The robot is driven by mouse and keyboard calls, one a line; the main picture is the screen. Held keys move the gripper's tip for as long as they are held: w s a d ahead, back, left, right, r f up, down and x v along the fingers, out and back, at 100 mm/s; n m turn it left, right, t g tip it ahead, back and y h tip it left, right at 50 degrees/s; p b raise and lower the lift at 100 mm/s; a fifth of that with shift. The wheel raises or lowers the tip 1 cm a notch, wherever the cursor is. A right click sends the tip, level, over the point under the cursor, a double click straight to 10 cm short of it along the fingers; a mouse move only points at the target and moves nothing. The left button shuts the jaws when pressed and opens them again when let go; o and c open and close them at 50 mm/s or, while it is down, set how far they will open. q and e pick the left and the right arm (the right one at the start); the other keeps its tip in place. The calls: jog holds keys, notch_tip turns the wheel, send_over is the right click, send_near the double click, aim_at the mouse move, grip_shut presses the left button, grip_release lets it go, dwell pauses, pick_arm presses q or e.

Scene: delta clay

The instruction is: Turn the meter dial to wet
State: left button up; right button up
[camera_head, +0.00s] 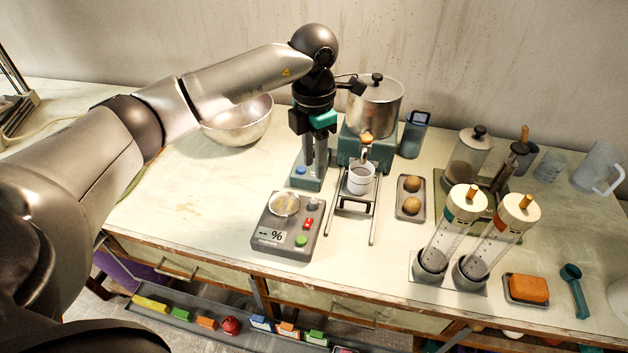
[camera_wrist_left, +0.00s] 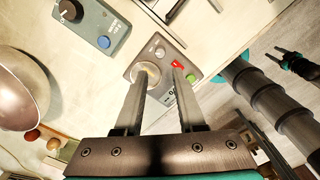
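The meter (camera_head: 287,226) is a grey box near the front of the bench, with a % display, a round clear dish, a red switch and a green button. Its small grey dial (camera_head: 313,204) sits at the top right corner; it also shows in the left wrist view (camera_wrist_left: 160,52). The dial's setting is too small to read. My left gripper (camera_head: 315,166) is open and empty, pointing down behind the meter, over a teal control box, apart from the dial. In the left wrist view its fingers (camera_wrist_left: 162,72) are spread. My right gripper (camera_wrist_left: 281,57) shows small there, fingers apart and empty.
The teal box (camera_head: 305,183) with a blue button lies under my left gripper. A metal stand with a white cup (camera_head: 361,179) is just right of the meter. A steel bowl (camera_head: 240,122) and a lidded pot (camera_head: 374,103) stand behind. The bench left of the meter is clear.

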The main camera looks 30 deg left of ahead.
pick_arm(q)
jog(key=shift+r, duration=2.4)
